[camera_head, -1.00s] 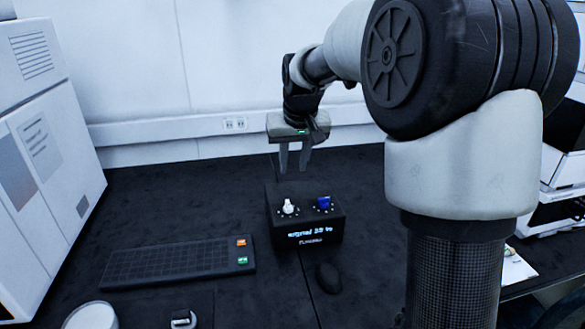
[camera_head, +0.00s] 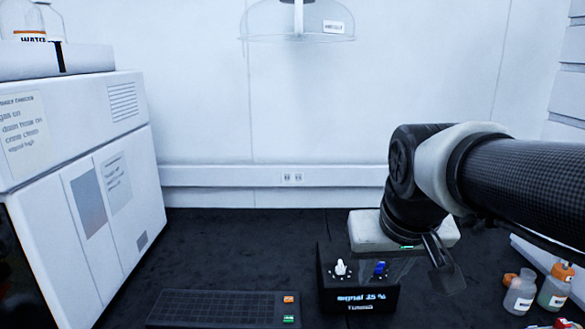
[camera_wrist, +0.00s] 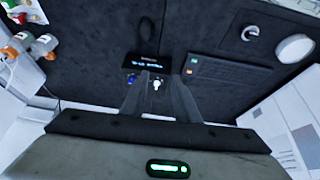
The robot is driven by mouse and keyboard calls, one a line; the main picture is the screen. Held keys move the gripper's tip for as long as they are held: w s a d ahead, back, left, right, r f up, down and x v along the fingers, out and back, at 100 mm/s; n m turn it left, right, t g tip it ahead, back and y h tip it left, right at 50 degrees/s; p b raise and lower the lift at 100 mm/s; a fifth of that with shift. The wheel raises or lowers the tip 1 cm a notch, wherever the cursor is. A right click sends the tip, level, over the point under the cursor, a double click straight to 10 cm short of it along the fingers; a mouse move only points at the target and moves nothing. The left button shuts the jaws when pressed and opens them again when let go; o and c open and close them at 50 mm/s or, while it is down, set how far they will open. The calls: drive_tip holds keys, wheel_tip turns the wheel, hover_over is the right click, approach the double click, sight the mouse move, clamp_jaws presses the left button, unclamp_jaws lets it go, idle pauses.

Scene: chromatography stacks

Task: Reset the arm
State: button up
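My gripper (camera_wrist: 158,82) is open, with a clear gap between its two grey fingers and nothing held. In the head view my gripper (camera_head: 388,272) hangs from my arm at the right, with its pale body above and partly behind the black control box (camera_head: 335,297). The box has a white knob (camera_head: 340,268), a blue knob (camera_head: 380,268) and a lit display. In the wrist view the box (camera_wrist: 140,80) lies beyond the fingertips, and the white knob (camera_wrist: 157,85) shows between the fingers. I cannot tell whether the fingers touch the box.
A black keypad (camera_head: 215,308) with orange and green keys lies left of the box. A large white instrument (camera_head: 85,190) fills the left side. Small bottles (camera_head: 519,292) stand at the right. A clear hood (camera_head: 297,20) hangs above. The bench (camera_head: 245,240) behind the keypad is bare.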

drive_tip(key=s+f, duration=0.3)
drive_tip(key=s, duration=0.6)
wheel_tip(320, 180, up, 16)
drive_tip(key=p, duration=1.6)
